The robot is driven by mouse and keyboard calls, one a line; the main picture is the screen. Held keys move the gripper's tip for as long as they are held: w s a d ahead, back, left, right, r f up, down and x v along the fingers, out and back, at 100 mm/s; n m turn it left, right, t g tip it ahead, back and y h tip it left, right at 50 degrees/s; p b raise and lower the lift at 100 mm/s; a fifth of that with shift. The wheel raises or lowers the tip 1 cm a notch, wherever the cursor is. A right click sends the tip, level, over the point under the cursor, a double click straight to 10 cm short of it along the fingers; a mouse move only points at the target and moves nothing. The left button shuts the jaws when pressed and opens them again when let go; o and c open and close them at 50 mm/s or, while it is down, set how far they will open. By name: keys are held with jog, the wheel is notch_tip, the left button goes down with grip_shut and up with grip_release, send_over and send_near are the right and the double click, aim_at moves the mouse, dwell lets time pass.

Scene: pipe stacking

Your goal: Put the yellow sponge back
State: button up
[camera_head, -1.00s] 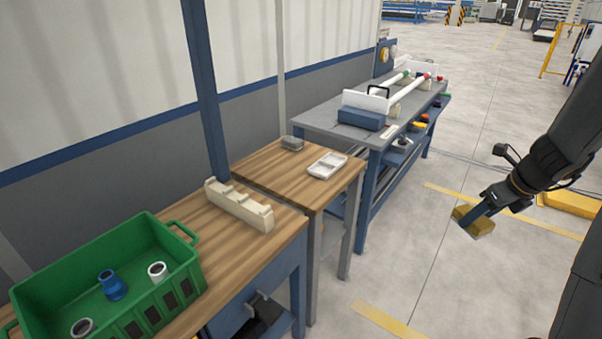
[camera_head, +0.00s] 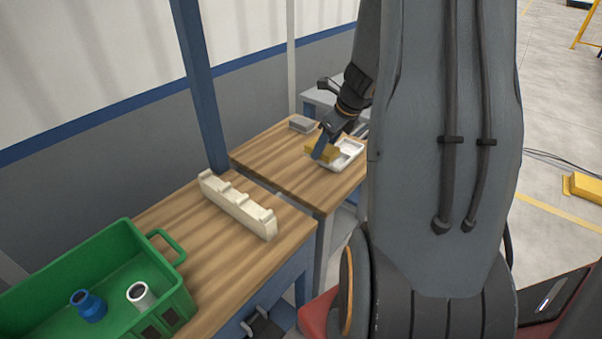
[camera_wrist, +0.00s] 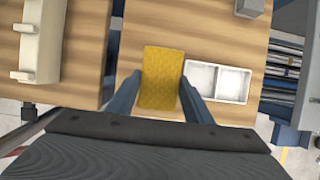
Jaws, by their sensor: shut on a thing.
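The yellow sponge (camera_head: 322,150) is held in my gripper (camera_head: 326,148) above the small wooden table (camera_head: 285,170). In the wrist view the sponge (camera_wrist: 160,78) sits between the two fingers of my gripper (camera_wrist: 160,92), which are shut on it. A white tray with two compartments (camera_head: 347,153) lies on the same table, just right of the sponge. In the wrist view the tray (camera_wrist: 218,82) looks empty and shows to the right of the sponge. I cannot tell how high the sponge is above the table.
A grey box (camera_head: 302,124) stands at the back of the small table. A cream notched rack (camera_head: 237,204) stands on the nearer wooden table, beside a green crate (camera_head: 158,268) holding a blue pipe piece (camera_head: 90,306) and a white one (camera_head: 140,295). The small table's left part is clear.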

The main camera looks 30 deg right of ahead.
jog(key=f, duration=0.6)
jog(key=shift+w+a, duration=0.1)
jog(key=shift+a, duration=0.15)
jog(key=shift+f+b, duration=0.4)
jog(key=shift+f, duration=1.2)
jog(key=o, duration=0.9)
jog(key=shift+f, duration=0.1)
jog(key=shift+o, duration=0.2)
